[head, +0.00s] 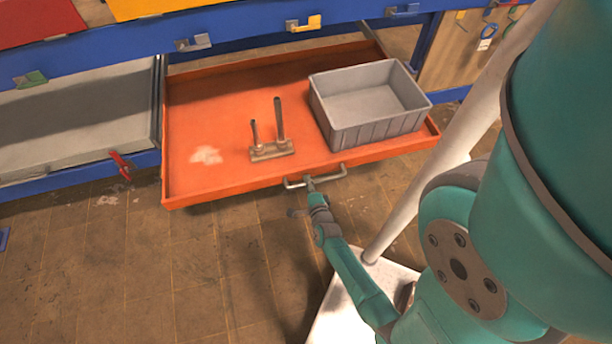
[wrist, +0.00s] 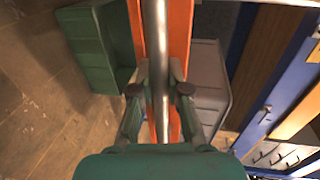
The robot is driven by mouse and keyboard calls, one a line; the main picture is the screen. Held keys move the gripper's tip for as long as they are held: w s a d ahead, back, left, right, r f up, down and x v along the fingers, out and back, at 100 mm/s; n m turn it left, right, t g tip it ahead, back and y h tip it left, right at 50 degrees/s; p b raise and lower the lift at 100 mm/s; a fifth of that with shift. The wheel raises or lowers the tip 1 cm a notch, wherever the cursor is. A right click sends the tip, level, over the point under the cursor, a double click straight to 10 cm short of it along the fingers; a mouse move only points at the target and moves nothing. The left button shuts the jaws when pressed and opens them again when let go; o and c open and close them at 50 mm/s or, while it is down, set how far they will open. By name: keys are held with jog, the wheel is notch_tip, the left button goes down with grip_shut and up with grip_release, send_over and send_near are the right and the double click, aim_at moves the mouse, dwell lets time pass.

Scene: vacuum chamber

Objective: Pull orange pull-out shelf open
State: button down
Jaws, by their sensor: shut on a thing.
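The orange pull-out shelf (head: 225,115) sticks well out from the blue rack in the head view, its tray exposed. Its metal handle (head: 335,176) is on the front edge. My gripper (head: 312,186) is at the handle's left part. In the wrist view, the handle bar (wrist: 157,40) runs between the two fingers of my gripper (wrist: 159,90), which are shut on it. The shelf's orange front (wrist: 181,30) shows behind the bar.
A grey bin (head: 368,134) and a metal fixture with two posts (head: 271,150) are on the shelf. A grey shelf (head: 75,115) with a red handle (head: 121,165) is at left. Bare tiled floor (head: 170,260) lies in front.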

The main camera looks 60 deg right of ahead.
jog(key=f+v, duration=0.1)
jog(key=v, duration=0.7)
jog(key=shift+s+a+f, duration=0.35)
jog(key=shift+a+f, duration=0.05)
jog(key=shift+a, duration=0.05)
jog(key=c, duration=1.1)
grip_release()
jog(key=shift+c, duration=0.2)
jog(key=v, duration=1.1)
jog(key=shift+s+a, duration=0.15)
jog(key=shift+a, duration=0.2)
